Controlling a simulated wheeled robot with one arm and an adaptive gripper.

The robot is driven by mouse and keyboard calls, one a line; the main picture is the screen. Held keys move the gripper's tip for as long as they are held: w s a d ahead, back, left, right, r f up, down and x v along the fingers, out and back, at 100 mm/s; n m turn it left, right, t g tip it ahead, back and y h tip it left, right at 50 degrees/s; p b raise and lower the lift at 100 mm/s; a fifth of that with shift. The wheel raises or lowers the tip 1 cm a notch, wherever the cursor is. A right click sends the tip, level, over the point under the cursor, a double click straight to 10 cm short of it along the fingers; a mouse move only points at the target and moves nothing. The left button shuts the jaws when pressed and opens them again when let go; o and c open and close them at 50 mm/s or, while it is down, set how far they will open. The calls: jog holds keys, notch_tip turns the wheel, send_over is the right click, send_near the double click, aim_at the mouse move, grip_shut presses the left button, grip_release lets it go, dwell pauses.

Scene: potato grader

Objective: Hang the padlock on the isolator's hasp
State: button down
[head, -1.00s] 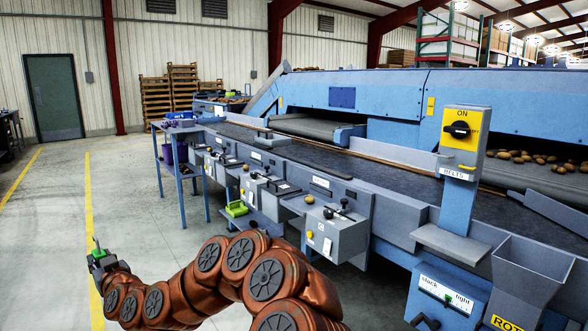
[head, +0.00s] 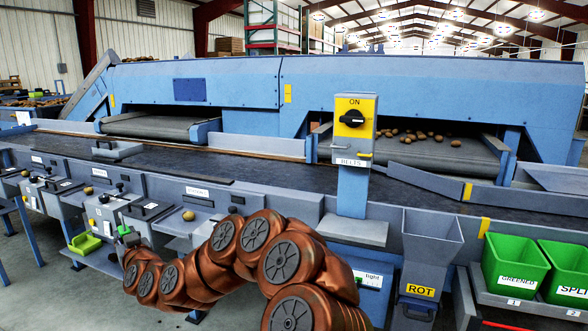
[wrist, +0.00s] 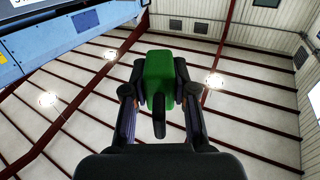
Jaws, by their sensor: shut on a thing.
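The padlock has a green body (wrist: 158,75) and a dark shackle pointing down in the wrist view. My gripper (wrist: 160,90) is shut on its body, with a finger on each side. In the head view my gripper (head: 124,242) is at the lower left, with a little green showing. The isolator is a yellow box (head: 367,106) with a black rotary switch (head: 352,118) below the word ON, on a blue post above a BELTS label. A small yellow piece (head: 365,155) at its lower edge may be the hasp. My gripper is well left of the isolator and apart from it.
The dark conveyor (head: 250,175) runs behind a row of grey control boxes (head: 190,220). A grey ROT chute (head: 430,240) and green bins (head: 515,268) stand right of the isolator. A green tray (head: 84,243) is near my gripper.

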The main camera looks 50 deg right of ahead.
jog(key=s+d+r+m+g+h+p, duration=0.1)
jog(key=s+d+r+m+h+p, duration=0.15)
jog(key=d, duration=0.55)
jog(key=s+d+r+m+h+p, duration=0.1)
jog(key=s+d+r+h, duration=0.25)
jog(key=d, duration=0.35)
jog(key=m+g+h+p, duration=0.9)
jog(key=g, duration=0.2)
send_near(341, 160)
jog(key=shift+r+b+x, duration=0.2)
jog(key=shift+r+x, duration=0.05)
jog(key=shift+x, duration=0.8)
jog(key=shift+r+b+x, duration=0.15)
jog(key=shift+r+x, duration=0.1)
jog(key=shift+x, duration=0.85)
jog(key=shift+r+b+x, duration=0.2)
jog(key=shift+x, duration=0.85)
jog(key=shift+f+b, duration=0.4)
jog(key=shift+f, duration=0.35)
jog(key=c, duration=0.8)
grip_release()
jog(key=shift+c, duration=0.2)
